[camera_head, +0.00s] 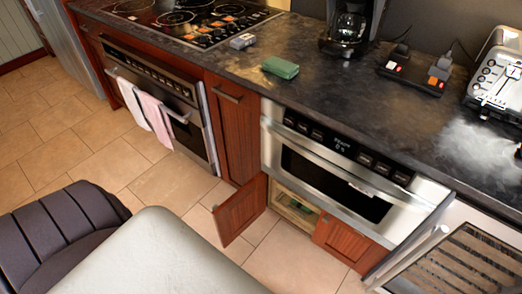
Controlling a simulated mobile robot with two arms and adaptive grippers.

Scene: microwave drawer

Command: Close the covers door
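Below the steel microwave drawer (335,170) is a low cabinet with two red-brown wooden doors. The left door (240,211) stands swung open, out over the floor. It shows the pale cabinet interior (294,208), where something small and greenish lies, too small to name. The right door (352,241) appears shut or nearly so; I cannot tell exactly. The microwave drawer above looks shut. Neither of my grippers is in view.
A light rounded tabletop (150,255) and a dark padded seat (60,235) fill the lower left. Tiled floor (285,245) lies between them and the cabinets. An oven (160,105) with hanging towels is left, a glass-fronted cooler (465,265) right. The dark counter (310,95) holds a toaster (497,75).

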